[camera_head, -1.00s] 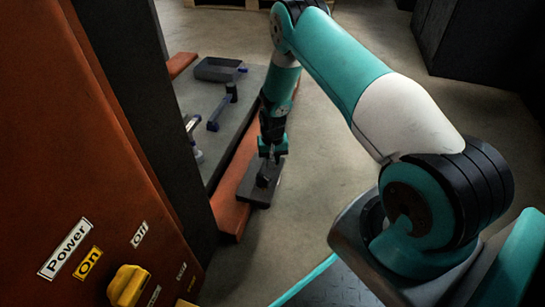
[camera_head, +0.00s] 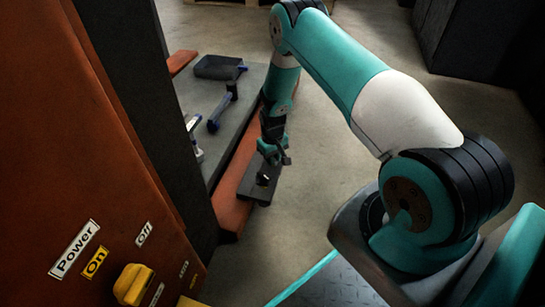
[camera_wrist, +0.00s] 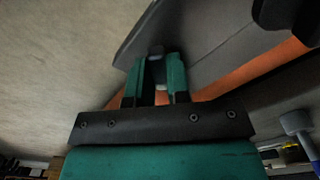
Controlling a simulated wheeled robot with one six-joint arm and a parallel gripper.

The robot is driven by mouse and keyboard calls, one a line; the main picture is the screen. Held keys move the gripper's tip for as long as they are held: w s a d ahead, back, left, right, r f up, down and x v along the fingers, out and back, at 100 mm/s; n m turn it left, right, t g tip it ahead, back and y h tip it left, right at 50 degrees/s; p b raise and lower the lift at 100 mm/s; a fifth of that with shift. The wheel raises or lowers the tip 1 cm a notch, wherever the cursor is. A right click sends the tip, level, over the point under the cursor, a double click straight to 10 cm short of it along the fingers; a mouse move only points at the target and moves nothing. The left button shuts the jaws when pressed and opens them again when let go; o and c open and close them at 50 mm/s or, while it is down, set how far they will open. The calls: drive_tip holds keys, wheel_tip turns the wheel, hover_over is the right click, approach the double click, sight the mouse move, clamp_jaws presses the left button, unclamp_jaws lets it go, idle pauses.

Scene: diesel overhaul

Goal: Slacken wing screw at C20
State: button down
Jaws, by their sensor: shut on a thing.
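My gripper (camera_head: 270,158) hangs low over a dark grey block (camera_head: 258,192) at the right edge of the bench. A small dark knob, which looks like the wing screw (camera_head: 263,180), stands on the block just below the fingers. In the wrist view, my gripper (camera_wrist: 158,68) has its two teal fingers close around a small grey piece (camera_wrist: 157,52), the wing screw by its place, against the grey block (camera_wrist: 205,30). The fingers hide much of it, and I cannot make out its wings. No C20 label can be read.
An orange cabinet (camera_head: 70,140) with a yellow knob (camera_head: 133,284) and Power, On and Off labels fills the left. A blue-handled tool (camera_head: 220,112) and a dark tray (camera_head: 219,67) lie on the grey bench. The floor (camera_head: 340,140) right of the bench is clear.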

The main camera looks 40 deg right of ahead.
drive_tip(key=n, duration=0.4)
drive_tip(key=shift+p, duration=0.4)
drive_tip(key=shift+n, duration=0.4)
drive_tip(key=shift+r+n+p, duration=0.1)
drive_tip(key=shift+n+p, duration=0.2)
drive_tip(key=shift+n, duration=0.4)
drive_tip(key=n, duration=0.3)
drive_tip(key=n+p, duration=0.1)
drive_tip(key=n, duration=0.2)
drive_tip(key=c, duration=0.9)
unclamp_jaws()
drive_tip(key=shift+c, duration=0.2)
